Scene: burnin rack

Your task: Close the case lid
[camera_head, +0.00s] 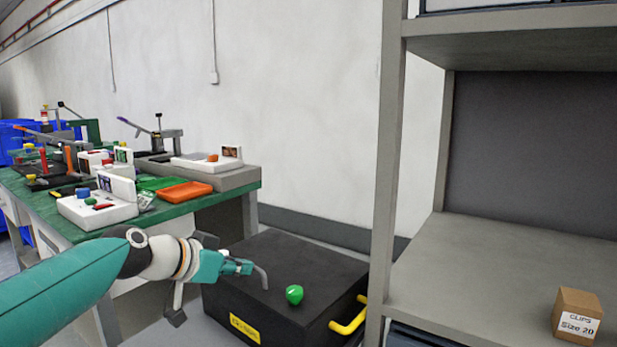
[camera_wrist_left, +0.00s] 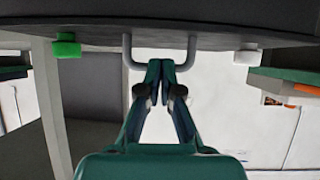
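The case (camera_head: 245,300) is a low black box on the floor with a yellow label on its front. Its lid (camera_head: 320,275) lies flat on top, and I see no gap. A bent grey bar handle (camera_head: 264,280) stands up from the lid, with a green knob (camera_head: 294,294) to its right. My left gripper (camera_head: 245,267) is over the lid. In the left wrist view its fingertips (camera_wrist_left: 160,66) are together at the middle of the grey handle (camera_wrist_left: 191,52), apparently gripping its crossbar, which they mostly hide. My right gripper is out of view.
A yellow side handle (camera_head: 348,318) sticks out from the case's right. A grey rack (camera_head: 480,255) with a small cardboard box (camera_head: 577,315) stands close on the right. A green-topped bench (camera_head: 225,200) with trays and fixtures is on the left.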

